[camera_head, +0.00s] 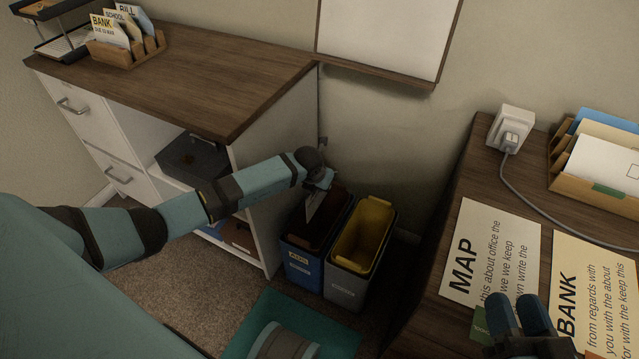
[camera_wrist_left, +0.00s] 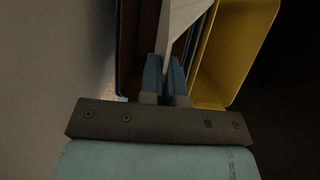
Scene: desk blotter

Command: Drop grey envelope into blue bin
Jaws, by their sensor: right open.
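My left gripper (camera_head: 322,182) is over the blue bin (camera_head: 303,272), with its fingers pointing down. In the left wrist view my left gripper (camera_wrist_left: 165,72) is shut on a pale grey envelope (camera_wrist_left: 182,28). The envelope (camera_head: 314,204) hangs at the bin's opening; its lower end is hard to make out against the dark inside. My right gripper (camera_head: 519,312) is open over the right desk, near the papers at the bottom of the head view.
A grey bin with a yellow liner (camera_head: 366,238) stands right beside the blue bin. A white cabinet (camera_head: 262,180) with a wooden top is close on the left. The right desk (camera_head: 455,315) holds MAP and BANK papers, a letter holder and a cable.

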